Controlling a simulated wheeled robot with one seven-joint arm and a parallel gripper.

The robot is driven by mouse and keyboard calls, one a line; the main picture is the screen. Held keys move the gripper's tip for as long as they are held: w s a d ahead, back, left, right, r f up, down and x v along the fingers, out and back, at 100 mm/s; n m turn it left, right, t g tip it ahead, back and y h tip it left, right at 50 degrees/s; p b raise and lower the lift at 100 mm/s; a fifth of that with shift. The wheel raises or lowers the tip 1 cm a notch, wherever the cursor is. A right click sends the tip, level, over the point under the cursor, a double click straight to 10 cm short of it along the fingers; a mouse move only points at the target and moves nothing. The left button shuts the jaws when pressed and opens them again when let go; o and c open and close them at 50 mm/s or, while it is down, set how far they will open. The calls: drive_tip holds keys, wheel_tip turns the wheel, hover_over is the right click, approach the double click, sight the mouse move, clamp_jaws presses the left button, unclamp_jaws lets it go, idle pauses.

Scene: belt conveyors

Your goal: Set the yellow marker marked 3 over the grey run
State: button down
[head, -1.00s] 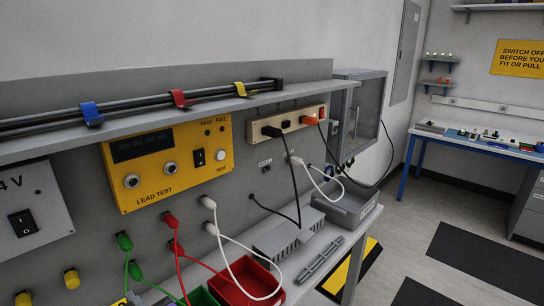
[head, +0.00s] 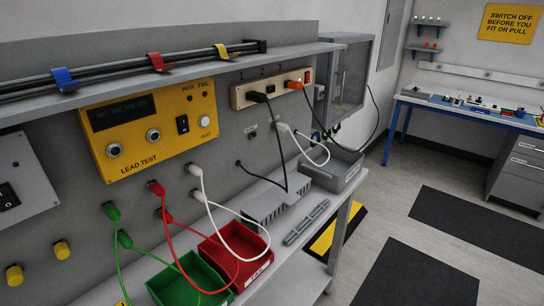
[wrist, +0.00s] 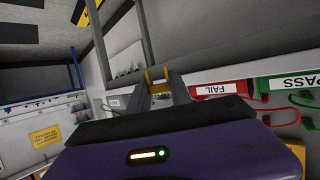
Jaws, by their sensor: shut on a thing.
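My gripper (wrist: 158,92) shows in the wrist view, shut on a small yellow U-shaped piece (wrist: 156,74). I take it for the yellow marker, but no 3 is readable on it. It is held clear in front of the grey bench. My gripper is not in the head view. There, long dark runs (head: 120,69) lie along the upper shelf, crossed by a blue clip (head: 64,80), a red clip (head: 156,62) and another yellow clip (head: 222,51). I cannot tell which run is the grey one.
Below are a yellow lead tester (head: 150,135), a socket strip (head: 272,90) with plugged leads, a red bin (head: 236,250), a green bin (head: 185,280) and grey slotted parts (head: 275,205). A grey cabinet (head: 345,75) stands at the shelf's right end. The floor right is open.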

drive_tip(key=s+d+f+m+h, duration=0.25)
drive_tip(key=s+d+f, duration=0.35)
drive_tip(key=d+f, duration=0.3)
drive_tip(key=w+a+r, duration=0.2)
drive_tip(key=a+r, duration=0.1)
drive_tip(key=w+a+r+n+y, duration=0.1)
drive_tip(key=w+a+r, duration=0.1)
drive_tip(key=a+r, duration=0.1)
drive_tip(key=w+a+r+n+y, duration=0.1)
drive_tip(key=w+a+r, duration=0.1)
drive_tip(key=a+r, duration=0.1)
drive_tip(key=shift+n+y, duration=0.25)
drive_tip(key=s+a+r+n+g+y, duration=0.1)
drive_tip(key=a+r+n+g+y, duration=0.15)
drive_tip(key=a+r, duration=1)
drive_tip(key=s+a+r+n+g+y, duration=0.1)
drive_tip(key=a+r+n+y, duration=0.25)
drive_tip(key=a+r, duration=0.95)
drive_tip(key=s+a+n+y, duration=0.1)
drive_tip(key=s+a, duration=0.6)
drive_tip(key=s, duration=0.1)
drive_tip(key=shift+a+f+n+g+y, duration=0.15)
drive_tip(key=shift+f+n+g+y, duration=0.15)
drive_tip(key=shift+f+g, duration=0.15)
drive_tip(key=shift+w, duration=0.1)
